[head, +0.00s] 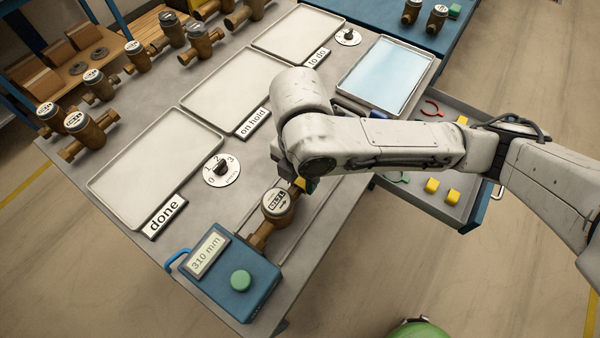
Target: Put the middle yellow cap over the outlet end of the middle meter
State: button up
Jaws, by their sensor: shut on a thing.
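A brass meter (278,207) with a round white dial lies on the rail at the front of the bench, beside the blue test unit. My gripper (303,186) is at the meter's far end, partly hidden behind my arm. It is shut on a small yellow cap (300,183), of which only a sliver shows. I cannot tell whether the cap is around the meter's end or just beside it. More yellow caps lie in the open drawer at the right, such as one at its near end (453,196) and one beside it (432,185).
The blue test unit (235,275) reads 310 mm and has a green button. Empty trays marked done (120,222), on hold (185,103) and to do (265,47) line the bench. Several brass meters stand at the left edge. The drawer (480,212) also holds pliers.

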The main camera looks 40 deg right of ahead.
jog(key=o, duration=1.3)
jog(key=shift+r, duration=0.1)
jog(key=shift+r+p, duration=2.95)
jog(key=shift+r, duration=0.5)
